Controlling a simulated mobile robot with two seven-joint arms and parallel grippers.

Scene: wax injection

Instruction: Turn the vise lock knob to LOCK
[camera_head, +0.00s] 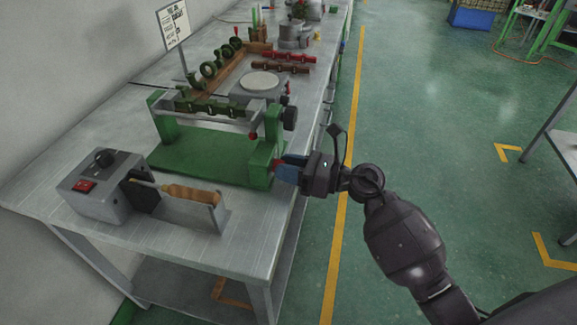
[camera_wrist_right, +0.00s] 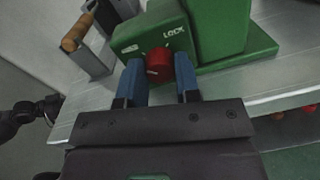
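The green vise (camera_head: 205,155) stands on the metal bench. Its red lock knob (camera_wrist_right: 159,66) is on the end face nearest my right gripper, below white lettering that reads LOCK (camera_wrist_right: 174,32) at the upper right. A pale pointer mark on the knob faces left, away from the LOCK word. A sliver of the red knob (camera_head: 277,165) also shows in the head view. My right gripper (camera_wrist_right: 161,70) has its blue fingers apart, one on each side of the knob; I cannot see clear contact. It shows at the vise's end in the head view (camera_head: 283,166).
A grey box with a red switch (camera_head: 90,185) and a holder with a wooden-handled tool (camera_head: 192,194) stand at the bench's front left. A round plate (camera_head: 259,81), red moulds (camera_head: 288,57) and a sign (camera_head: 173,24) are farther back.

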